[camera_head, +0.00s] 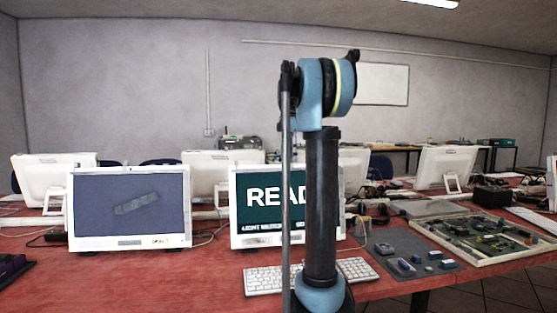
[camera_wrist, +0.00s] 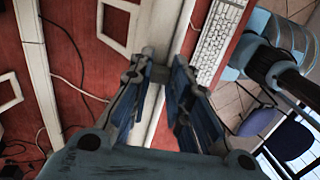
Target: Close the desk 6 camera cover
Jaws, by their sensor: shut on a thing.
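In the head view a white monitor (camera_head: 236,220) with large letters starting "READ" and a smaller line of text stands behind my arm, which hides its right part. In the wrist view I look down on a long white top edge (camera_wrist: 152,120), which appears to be this monitor's. My gripper is hidden in the head view.
A second white monitor (camera_head: 128,242) at left shows a grey oblong shape. A keyboard (camera_head: 265,281) lies in front, on the red desk (camera_head: 150,285). At right are a grey mat (camera_head: 398,243) with small parts and a framed board (camera_head: 455,262). Cables (camera_wrist: 75,45) lie behind the monitor.

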